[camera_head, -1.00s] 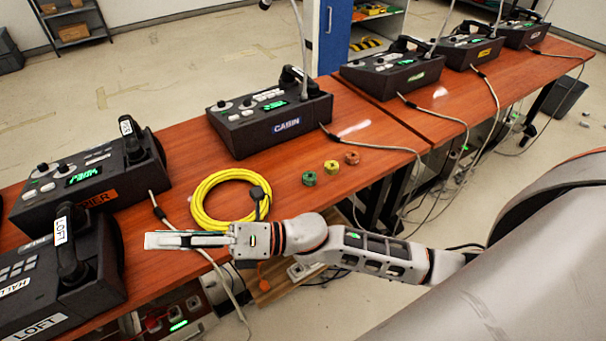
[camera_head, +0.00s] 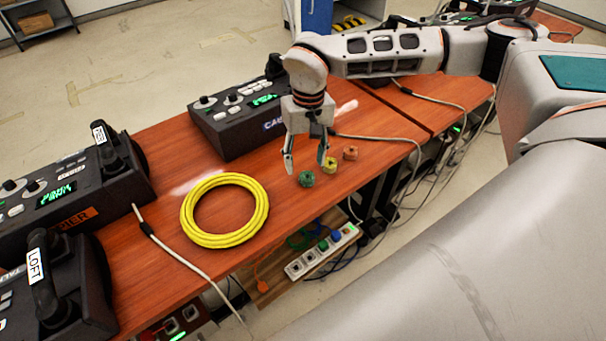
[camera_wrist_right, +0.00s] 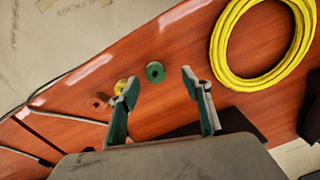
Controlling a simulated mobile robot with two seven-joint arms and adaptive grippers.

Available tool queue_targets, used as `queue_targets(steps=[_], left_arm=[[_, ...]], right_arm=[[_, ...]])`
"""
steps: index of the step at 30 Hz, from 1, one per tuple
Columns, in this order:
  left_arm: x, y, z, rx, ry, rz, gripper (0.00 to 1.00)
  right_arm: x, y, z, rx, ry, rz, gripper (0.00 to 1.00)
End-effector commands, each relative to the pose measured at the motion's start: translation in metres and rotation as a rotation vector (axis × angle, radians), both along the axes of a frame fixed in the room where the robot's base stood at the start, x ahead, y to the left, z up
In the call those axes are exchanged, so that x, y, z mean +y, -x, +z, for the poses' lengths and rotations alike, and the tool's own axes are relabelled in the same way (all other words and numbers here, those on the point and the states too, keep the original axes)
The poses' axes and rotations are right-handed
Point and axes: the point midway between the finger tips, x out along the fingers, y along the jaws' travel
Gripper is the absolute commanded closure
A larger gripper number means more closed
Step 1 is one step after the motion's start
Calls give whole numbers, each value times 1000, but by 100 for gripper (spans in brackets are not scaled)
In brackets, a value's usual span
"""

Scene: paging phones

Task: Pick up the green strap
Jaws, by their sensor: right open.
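The green strap (camera_head: 306,179) is a small rolled coil lying on the red-brown table. A yellow coil (camera_head: 330,165) and an orange-brown coil (camera_head: 351,153) lie in a row beside it. My right gripper (camera_head: 305,165) is open and empty, pointing down just behind and above the green strap. In the right wrist view the green strap (camera_wrist_right: 155,72) shows beyond the tips of my open fingers, between them and nearer the left finger. It is not touched by them, as far as I can tell. My left gripper is not in view.
A large yellow cable ring (camera_head: 225,210) lies to the left on the table (camera_head: 165,280). The black CABIN console (camera_head: 235,125) stands behind my gripper, with other consoles at the left. A grey cable crosses the table behind the coils.

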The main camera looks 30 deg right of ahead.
Motion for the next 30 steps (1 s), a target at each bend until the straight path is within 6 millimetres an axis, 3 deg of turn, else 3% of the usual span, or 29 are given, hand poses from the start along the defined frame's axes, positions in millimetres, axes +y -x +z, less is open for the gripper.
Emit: queue_targets(steps=[5,21,30], left_arm=[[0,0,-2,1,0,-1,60],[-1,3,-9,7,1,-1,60],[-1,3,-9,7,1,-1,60]], right_arm=[[-18,-5,-2,-14,47,19,52],[-12,-6,-66,-14,44,18,52],[-11,-6,-72,-17,43,19,52]])
